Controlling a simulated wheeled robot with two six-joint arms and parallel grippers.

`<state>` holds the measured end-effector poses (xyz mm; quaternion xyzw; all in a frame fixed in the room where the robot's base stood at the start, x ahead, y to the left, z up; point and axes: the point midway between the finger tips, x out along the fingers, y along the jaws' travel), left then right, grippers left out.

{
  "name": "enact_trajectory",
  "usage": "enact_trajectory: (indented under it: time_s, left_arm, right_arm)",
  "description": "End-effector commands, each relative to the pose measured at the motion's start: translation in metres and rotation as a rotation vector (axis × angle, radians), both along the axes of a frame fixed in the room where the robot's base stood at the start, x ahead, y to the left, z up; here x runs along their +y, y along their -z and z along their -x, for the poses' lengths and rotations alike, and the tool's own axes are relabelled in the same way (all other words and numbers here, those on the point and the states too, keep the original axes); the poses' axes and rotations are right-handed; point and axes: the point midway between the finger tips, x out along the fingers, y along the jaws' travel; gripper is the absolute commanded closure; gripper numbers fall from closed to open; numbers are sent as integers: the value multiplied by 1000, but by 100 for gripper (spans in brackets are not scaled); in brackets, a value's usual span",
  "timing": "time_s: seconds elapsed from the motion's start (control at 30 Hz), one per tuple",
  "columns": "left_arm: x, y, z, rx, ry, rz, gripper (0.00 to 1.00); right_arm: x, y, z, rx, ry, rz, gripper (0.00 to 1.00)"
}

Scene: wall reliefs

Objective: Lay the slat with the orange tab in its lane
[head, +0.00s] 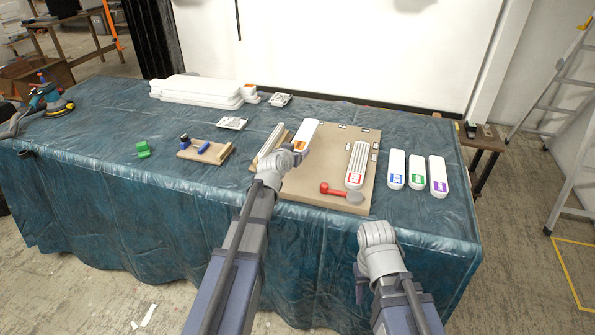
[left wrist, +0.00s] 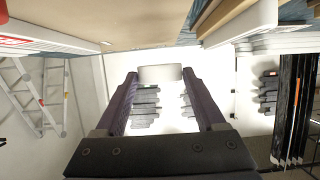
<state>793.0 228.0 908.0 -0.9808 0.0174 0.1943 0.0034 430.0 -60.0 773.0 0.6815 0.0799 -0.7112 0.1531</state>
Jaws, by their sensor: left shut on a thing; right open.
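The white slat with the orange tab (head: 305,132) is at the left part of the tan board (head: 325,142), its near end at my left gripper (head: 291,155). My left gripper is shut on it. In the left wrist view a pale block (left wrist: 160,74) shows between the fingertips, with the board (left wrist: 130,22) along the top edge. I cannot tell whether the slat touches the board. Its lane is not clearly visible. My right gripper (head: 376,232) is open and empty, in front of the table's near edge; its fingers are mostly hidden.
A slat with a red tab (head: 357,160) lies on the board, behind a red handle (head: 337,190). Slats with blue (head: 396,167), green (head: 417,170) and purple (head: 437,174) tabs lie right of the board. Left are a wooden block with blue parts (head: 205,148) and a green piece (head: 143,149).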

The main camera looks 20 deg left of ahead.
Motion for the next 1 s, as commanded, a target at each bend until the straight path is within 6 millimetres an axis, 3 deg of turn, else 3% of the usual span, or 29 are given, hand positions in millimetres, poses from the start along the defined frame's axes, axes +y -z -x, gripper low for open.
enact_trajectory:
  time_s: [0.03,0.17,0.47,0.77,1.0]
  left_arm:
    - [0,17,0,-1,0,0,92]
    - [0,34,0,-1,0,0,92]
    - [0,39,0,-1,0,0,92]
    - [0,73,0,-1,0,0,92]
    - [0,72,0,-1,0,0,92]
  right_arm:
    - [0,18,0,0,0,0,50]
    - [0,34,0,0,0,0,50]
    - [0,39,0,0,0,0,50]
    - [0,73,0,0,0,0,50]
    - [0,72,0,0,0,0,50]
